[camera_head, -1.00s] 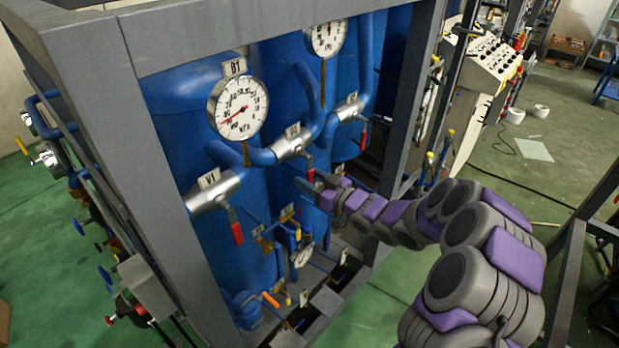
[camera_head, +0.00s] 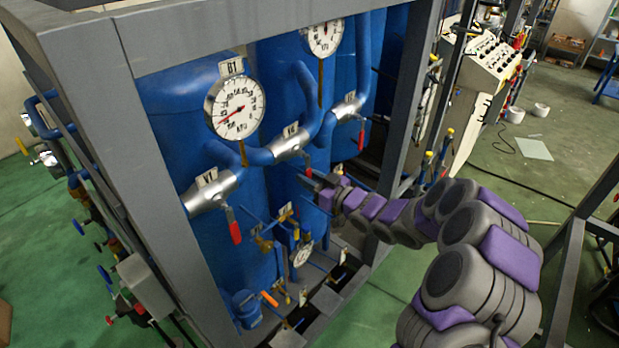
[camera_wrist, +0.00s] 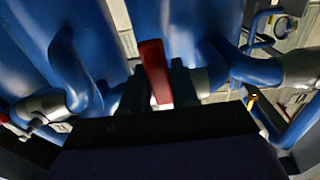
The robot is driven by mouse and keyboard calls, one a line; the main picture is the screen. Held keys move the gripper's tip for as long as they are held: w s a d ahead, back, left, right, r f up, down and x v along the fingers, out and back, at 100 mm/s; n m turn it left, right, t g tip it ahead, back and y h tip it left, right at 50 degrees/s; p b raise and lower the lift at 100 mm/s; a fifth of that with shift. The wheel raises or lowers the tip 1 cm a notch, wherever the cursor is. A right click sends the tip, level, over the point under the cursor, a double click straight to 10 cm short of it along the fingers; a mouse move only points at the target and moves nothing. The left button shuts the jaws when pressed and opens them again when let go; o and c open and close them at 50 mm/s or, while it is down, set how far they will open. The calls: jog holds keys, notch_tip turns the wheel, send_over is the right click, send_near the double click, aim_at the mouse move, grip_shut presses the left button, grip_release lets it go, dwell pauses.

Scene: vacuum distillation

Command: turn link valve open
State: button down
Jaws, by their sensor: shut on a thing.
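The middle silver valve (camera_head: 292,144) joins blue pipes between the tanks. Its label is too small to read surely. Its red-ended handle (camera_head: 307,172) hangs down at the tip of my gripper (camera_head: 316,181). In the wrist view the red handle (camera_wrist: 154,70) stands between the two dark fingers of my gripper (camera_wrist: 157,92), which is shut on it. The handle's lower part is hidden there by the gripper. Which valve is the link valve is not marked legibly.
Valve V1 (camera_head: 210,193) with a red handle (camera_head: 235,231) is at left, and another silver valve (camera_head: 348,107) is at right. A round gauge (camera_head: 235,108) is above. A grey frame post (camera_head: 408,100) stands right of the valves, close to my arm.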

dwell(0.4)
jog(key=shift+w+d+n+b, duration=0.3)
jog(key=shift+w+n+b, duration=0.1)
jog(key=shift+n+b, duration=0.5)
jog(key=shift+w+d+r+n+b, duration=0.65)
jog(key=shift+r+n+b, duration=0.45)
jog(key=shift+n+b, duration=1.3)
jog(key=shift+w+d+r+n+b, duration=0.5)
jog(key=shift+w+r+n+b, duration=0.5)
jog(key=shift+n+b, duration=1.35)
jog(key=shift+w+d+r+n+b, duration=0.6)
jog(key=shift+r+n+b, duration=0.9)
jog(key=shift+n, duration=1.45)
jog(key=shift+f+b, duration=0.2)
jog(key=shift+b, duration=0.15)
